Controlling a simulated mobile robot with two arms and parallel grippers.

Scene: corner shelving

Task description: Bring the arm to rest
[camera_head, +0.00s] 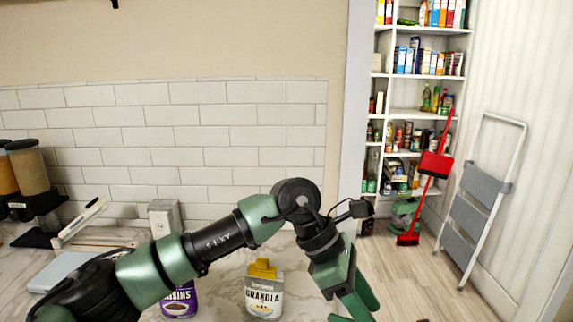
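My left arm, green and black, comes in from the lower left and bends at an elbow above the counter. My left gripper (357,304) points downward at the bottom middle, to the right of the granola bag. Its green fingers show, but they run to the lower picture edge and I cannot tell how far apart they are. I see nothing held between them. My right gripper is not in view.
A granola bag (264,293) and a purple raisins package (180,302) stand on the marble counter (225,285), close to my arm. Cereal dispensers (28,168) stand at left. Stocked shelves (420,82), a red broom (428,185) and a folded step ladder (478,200) are at right.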

